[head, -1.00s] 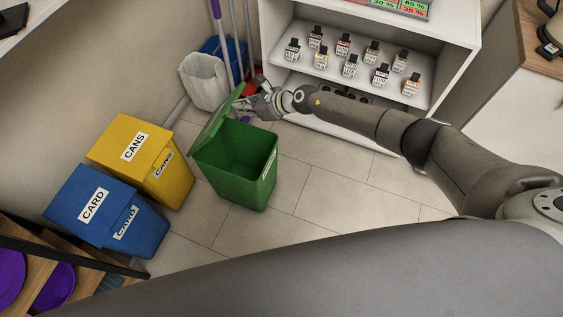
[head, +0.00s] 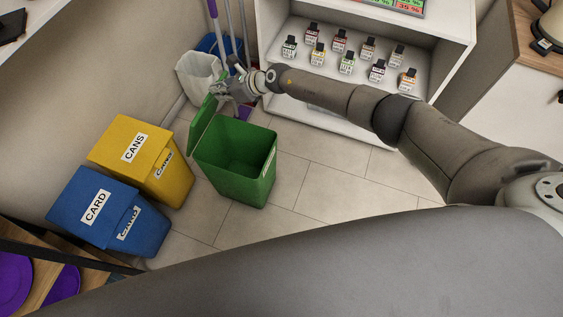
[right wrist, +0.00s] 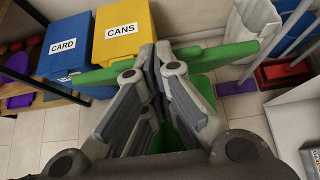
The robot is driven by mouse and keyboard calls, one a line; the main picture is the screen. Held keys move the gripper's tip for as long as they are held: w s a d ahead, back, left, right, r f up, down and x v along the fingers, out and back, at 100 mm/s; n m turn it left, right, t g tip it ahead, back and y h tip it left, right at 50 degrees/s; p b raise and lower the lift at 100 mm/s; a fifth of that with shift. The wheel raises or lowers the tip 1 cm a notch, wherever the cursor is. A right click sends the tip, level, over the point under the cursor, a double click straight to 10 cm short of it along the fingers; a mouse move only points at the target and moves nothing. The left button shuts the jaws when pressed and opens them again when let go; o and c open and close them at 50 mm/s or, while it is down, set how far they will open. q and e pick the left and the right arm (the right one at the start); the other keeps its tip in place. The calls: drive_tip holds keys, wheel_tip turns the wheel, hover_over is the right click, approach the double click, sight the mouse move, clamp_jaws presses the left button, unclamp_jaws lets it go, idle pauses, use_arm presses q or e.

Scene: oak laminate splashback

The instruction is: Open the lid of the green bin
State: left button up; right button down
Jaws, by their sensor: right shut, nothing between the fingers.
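The green bin (head: 240,175) stands on the tiled floor with its top open and its dark inside showing. Its lid (head: 201,124) is raised, standing steeply at the bin's left side. My right gripper (head: 224,91) is shut and empty at the upper end of the lid, close to or touching it. In the right wrist view the shut fingers (right wrist: 161,58) cross in front of green parts; the lid (right wrist: 222,56) shows to their right. Exact contact is hard to tell. My left gripper is not in view.
A yellow CANS bin (head: 141,160) and a blue CARD bin (head: 108,212) stand left of the green bin. A white shelf (head: 330,100) with small bottles is at upper right. Floor right of the green bin is clear.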

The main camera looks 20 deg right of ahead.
drive_tip(key=w+a, duration=0.1)
drive_tip(key=a+r, duration=0.1)
drive_tip(key=shift+w+a+r+b, duration=0.1)
drive_tip(key=shift+w+a+b, duration=0.2)
drive_tip(key=shift+w+b, duration=0.1)
drive_tip(key=shift+w+a+r, duration=0.25)
drive_tip(key=shift+a, duration=0.05)
